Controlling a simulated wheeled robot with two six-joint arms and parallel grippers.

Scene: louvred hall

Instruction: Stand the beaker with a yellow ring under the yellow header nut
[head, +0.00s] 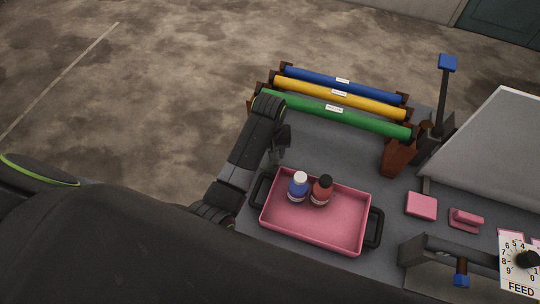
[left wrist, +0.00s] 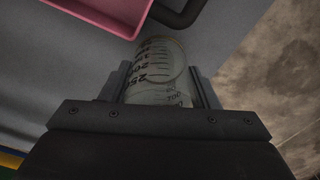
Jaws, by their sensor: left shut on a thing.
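In the left wrist view a clear beaker (left wrist: 155,70) with dark volume marks sits between the two fingers of my left gripper (left wrist: 160,88), which is shut on it. In the head view my left gripper (head: 280,144) is over the bench, left of the pink tray and just in front of the pipes; the beaker cannot be made out there. A yellow pipe (head: 325,95) lies between a blue pipe (head: 335,82) and a green pipe (head: 350,118). No yellow nut can be made out. My right gripper is out of view.
A pink tray (head: 310,235) with black handles holds a blue bottle (head: 298,190) and a red bottle (head: 321,192). Pink blocks (head: 421,206), a blue-topped post (head: 447,63) and a feed dial (head: 522,262) are to the right. Grey bench shows between tray and pipes.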

